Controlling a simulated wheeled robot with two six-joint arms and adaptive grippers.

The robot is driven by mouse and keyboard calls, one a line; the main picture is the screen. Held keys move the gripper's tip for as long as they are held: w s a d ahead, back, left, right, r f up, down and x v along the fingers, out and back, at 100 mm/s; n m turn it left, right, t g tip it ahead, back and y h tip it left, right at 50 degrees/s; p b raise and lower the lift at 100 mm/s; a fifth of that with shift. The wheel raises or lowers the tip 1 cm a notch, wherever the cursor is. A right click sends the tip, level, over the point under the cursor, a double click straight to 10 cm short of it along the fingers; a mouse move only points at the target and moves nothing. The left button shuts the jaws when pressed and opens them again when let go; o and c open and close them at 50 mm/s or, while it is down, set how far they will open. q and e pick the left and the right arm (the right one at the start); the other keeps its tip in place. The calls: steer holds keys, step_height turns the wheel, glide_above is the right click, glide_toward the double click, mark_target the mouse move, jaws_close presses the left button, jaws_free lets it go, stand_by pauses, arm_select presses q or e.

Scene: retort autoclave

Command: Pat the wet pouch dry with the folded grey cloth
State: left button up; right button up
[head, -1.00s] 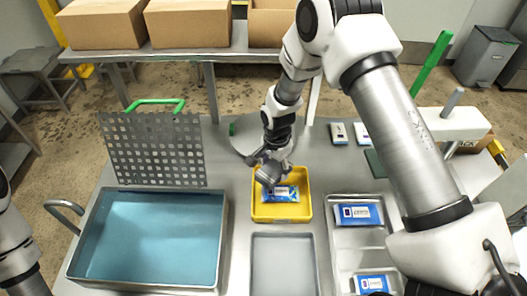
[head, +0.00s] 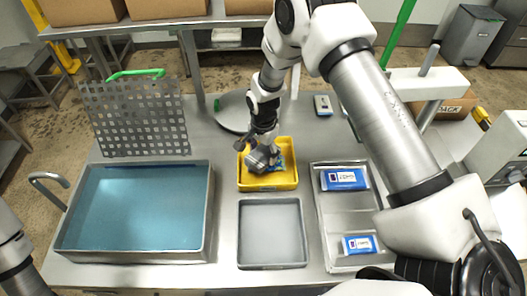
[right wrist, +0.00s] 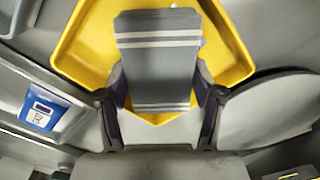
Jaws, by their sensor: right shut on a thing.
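My right gripper (head: 262,158) is shut on the folded grey cloth (right wrist: 157,60), which has light stripes across it. It holds the cloth low inside the yellow tray (head: 268,184), over the blue and white pouch (head: 281,165). Only a small blue part of the pouch shows beside the gripper in the head view. In the right wrist view the cloth spans between the two fingers and hides the pouch. I cannot tell whether the cloth touches the pouch. My left gripper is out of view.
A water-filled basin (head: 63,247) stands at the left with a perforated plate (head: 135,117) behind it. An empty grey tray (head: 272,235) sits in front of the yellow tray. A metal tray (head: 345,212) at the right holds two blue and white pouches (head: 344,179).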

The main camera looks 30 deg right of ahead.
steer(key=shift+w+f, duration=0.2)
steer(key=shift+w, duration=0.1)
steer(key=shift+s+r, duration=0.1)
steer(key=shift+s, duration=0.25)
steer(key=shift+w+f, duration=0.2)
steer(key=shift+f, duration=0.15)
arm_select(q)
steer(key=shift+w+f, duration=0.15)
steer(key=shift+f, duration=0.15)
arm_select(e)
steer(key=shift+s+f, duration=0.15)
steer(key=shift+f, duration=0.05)
stand_by(0.4)
step_height(320, 180, up, 7)
steer(key=p, duration=0.5)
steer(key=shift+r, duration=0.1)
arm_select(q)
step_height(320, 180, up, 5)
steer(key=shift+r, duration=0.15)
